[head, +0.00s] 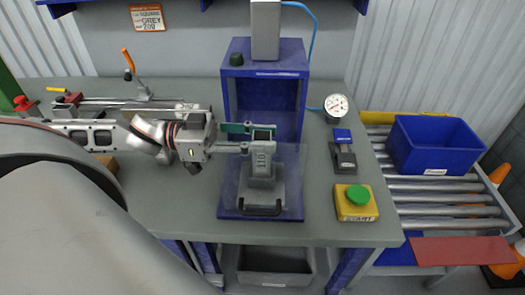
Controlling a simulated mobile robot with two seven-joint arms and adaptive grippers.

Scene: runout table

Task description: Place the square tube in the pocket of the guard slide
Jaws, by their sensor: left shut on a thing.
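The square tube (263,158) is grey with an open dark top and dark figures on its front face. It stands upright in front of the blue press frame. My left gripper (248,141) reaches in from the left and is shut on the tube's upper part. The guard slide (233,199) lies below, a clear-looking panel on a blue base with a dark handle at its front. The tube is over the grey block (265,191) on the slide. I cannot tell whether its lower end is inside the pocket or just above it. My right gripper is not in view.
The blue press frame (229,95) stands close behind the tube. To the right are a dial gauge (336,104), a small vise-like block (343,155) and a yellow box with a green button (357,203). A blue bin (437,147) sits on the rollers. An orange-handled clamp (128,62) stands back left.

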